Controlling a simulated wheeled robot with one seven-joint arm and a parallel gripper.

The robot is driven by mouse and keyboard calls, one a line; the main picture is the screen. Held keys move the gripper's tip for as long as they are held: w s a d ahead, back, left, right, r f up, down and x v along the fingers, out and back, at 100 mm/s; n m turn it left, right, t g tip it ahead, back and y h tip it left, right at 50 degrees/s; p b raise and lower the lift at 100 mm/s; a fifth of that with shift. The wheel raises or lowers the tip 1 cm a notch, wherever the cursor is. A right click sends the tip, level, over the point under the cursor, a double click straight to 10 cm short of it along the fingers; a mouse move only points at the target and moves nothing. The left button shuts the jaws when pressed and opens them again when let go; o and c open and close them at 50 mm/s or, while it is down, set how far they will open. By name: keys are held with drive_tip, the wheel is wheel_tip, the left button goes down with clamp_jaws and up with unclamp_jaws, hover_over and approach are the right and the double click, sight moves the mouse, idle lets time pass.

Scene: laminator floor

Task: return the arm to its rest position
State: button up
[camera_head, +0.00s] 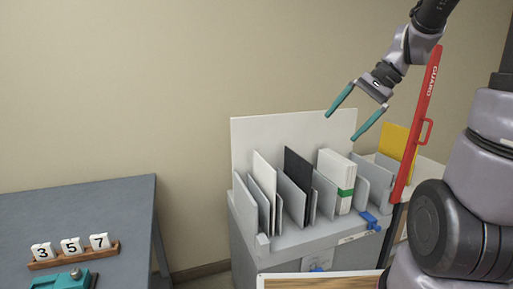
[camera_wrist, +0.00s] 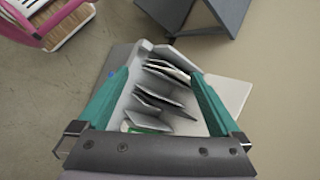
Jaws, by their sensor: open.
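My gripper (camera_head: 354,124) hangs in the air above the grey sorter rack (camera_head: 247,225), its two teal fingers spread wide with nothing between them. In the wrist view my gripper (camera_wrist: 160,88) looks down over the rack, and the fingers frame its slots from above. My arm reaches in from the upper right in the head view. The fingertips appear clear of the rack and of what stands in it. The rack holds a white panel, a black panel (camera_head: 297,172) and a white stack with a green band (camera_head: 346,190) between grey dividers.
A red guard bar (camera_head: 419,125) stands upright right of the rack, close to my arm. A yellow panel (camera_head: 396,142) is behind it. A blue-grey table (camera_head: 110,205) at left carries number tiles (camera_head: 71,246) 3, 5, 7. The wall area left of the gripper is free.

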drive_tip(key=s+d+r+n+t+h, duration=0.2)
drive_tip(key=s+r+n+t+h, duration=0.2)
drive_tip(key=s+r, duration=0.3)
drive_tip(key=shift+s+r+t+h, duration=0.4)
drive_tip(key=shift+s+t, duration=0.3)
drive_tip(key=shift+s, duration=0.75)
